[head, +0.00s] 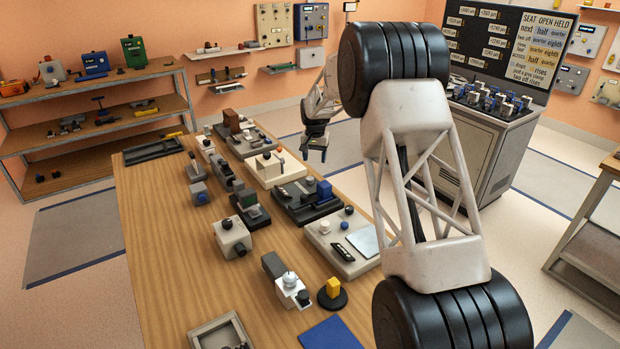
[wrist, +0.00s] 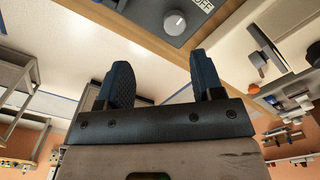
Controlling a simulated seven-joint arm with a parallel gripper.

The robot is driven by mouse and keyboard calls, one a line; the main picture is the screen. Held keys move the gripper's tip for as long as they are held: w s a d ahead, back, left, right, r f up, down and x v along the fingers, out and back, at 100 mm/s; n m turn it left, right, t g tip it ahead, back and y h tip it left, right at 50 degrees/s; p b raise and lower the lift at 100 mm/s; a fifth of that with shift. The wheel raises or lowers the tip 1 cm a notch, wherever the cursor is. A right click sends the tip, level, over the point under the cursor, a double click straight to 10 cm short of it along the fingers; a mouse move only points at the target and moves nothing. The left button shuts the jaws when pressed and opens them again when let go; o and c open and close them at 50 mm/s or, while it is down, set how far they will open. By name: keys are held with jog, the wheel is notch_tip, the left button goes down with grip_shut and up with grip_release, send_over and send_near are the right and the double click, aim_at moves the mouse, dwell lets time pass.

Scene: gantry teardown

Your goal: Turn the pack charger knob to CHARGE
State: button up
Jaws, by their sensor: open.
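In the wrist view, a round light-grey knob (wrist: 175,22) sits on a dark grey panel (wrist: 145,12) at the top of the picture. The word OFF (wrist: 203,4) is printed beside it; no CHARGE mark is readable. I take this as the pack charger, though I cannot pick it out surely in the head view. My gripper (wrist: 164,78) is open, with nothing between its two dark blue fingers. The knob lies beyond the fingertips, apart from them. In the head view, my gripper (head: 314,150) hangs by the table's far right edge.
The wooden table (head: 160,240) carries several devices, among them a cream box (head: 277,168), a dark unit with a blue block (head: 308,200) and a light panel (head: 345,243). A grey console (head: 490,140) stands at right. Shelves (head: 95,110) stand at left.

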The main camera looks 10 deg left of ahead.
aim_at(310, 178)
jog(key=shift+w+a+f, duration=0.3)
jog(key=shift+a+f, duration=0.25)
jog(key=shift+f, duration=0.1)
jog(key=shift+w+a+f, duration=0.3)
jog(key=shift+a+f, duration=0.2)
jog(key=shift+f, duration=0.15)
jog(key=shift+f, duration=0.15)
jog(key=shift+f, duration=3.8)
jog(key=c, duration=0.9)
